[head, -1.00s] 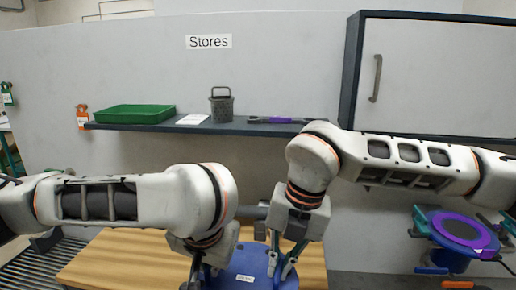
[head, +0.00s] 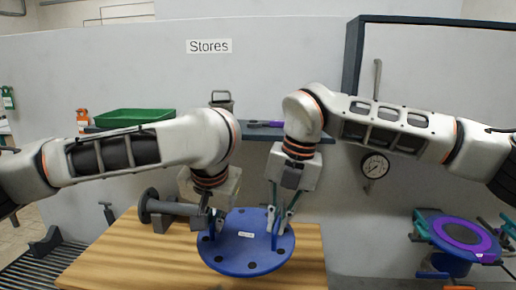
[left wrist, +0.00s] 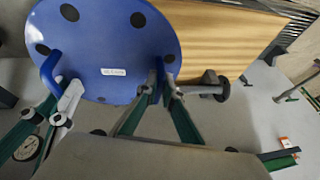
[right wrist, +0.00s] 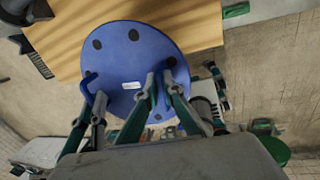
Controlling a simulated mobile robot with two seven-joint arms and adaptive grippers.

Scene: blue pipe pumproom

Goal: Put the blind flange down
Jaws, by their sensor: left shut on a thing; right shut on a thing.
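The blind flange (head: 247,258) is a blue disc with dark bolt holes, a small white label and two blue handles. It lies roughly level over the wooden table (head: 110,262); I cannot tell whether it touches the top. My left gripper (head: 212,228) is shut on the handle at the flange's left, and my right gripper (head: 276,224) is shut on the handle at its right. The flange also shows in the left wrist view (left wrist: 105,35) and the right wrist view (right wrist: 130,60), with both grippers on its handles.
A grey flanged pipe piece (head: 165,207) stands on the table just left of the flange. A pressure gauge (head: 374,166) is on the wall. A blue flanged pipe (head: 450,262) stands at the right.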

